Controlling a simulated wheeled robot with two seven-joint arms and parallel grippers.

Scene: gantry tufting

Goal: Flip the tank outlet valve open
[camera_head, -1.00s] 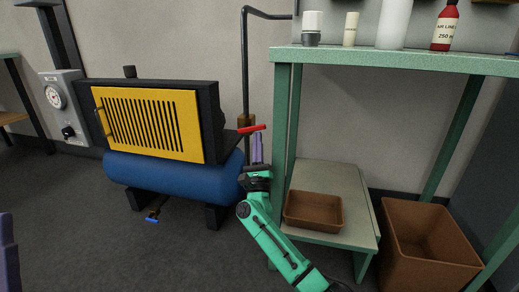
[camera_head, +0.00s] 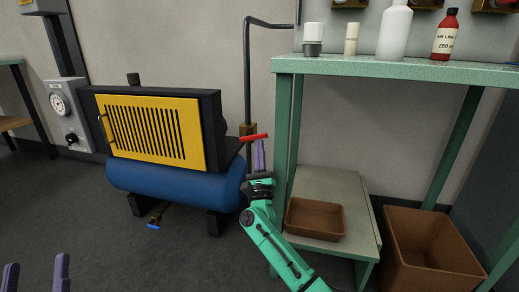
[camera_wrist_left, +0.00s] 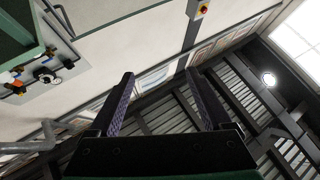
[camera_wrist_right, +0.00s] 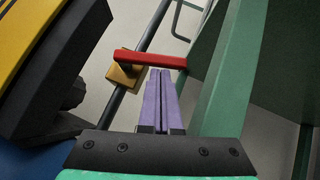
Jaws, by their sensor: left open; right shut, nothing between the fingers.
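The outlet valve has a red lever handle (camera_head: 254,137) and a brass body (camera_head: 247,129) on the dark vertical pipe behind the blue tank (camera_head: 170,183). In the right wrist view the red handle (camera_wrist_right: 150,59) lies crosswise to the pipe, with the brass body (camera_wrist_right: 124,70) at its left end. My right gripper (camera_head: 260,142) is shut and empty, its purple fingertips close to the handle. The fingertips (camera_wrist_right: 160,71) sit just below the handle; I cannot tell whether they touch. My left gripper (camera_head: 36,262) is open and empty at the lower left, also in its wrist view (camera_wrist_left: 160,78).
A green workbench (camera_head: 420,66) with bottles stands to the right of the valve, its leg close to my right arm. A brown tray (camera_head: 315,218) sits on a low shelf, beside a brown bin (camera_head: 430,250). A yellow-grilled compressor housing (camera_head: 155,128) stands left.

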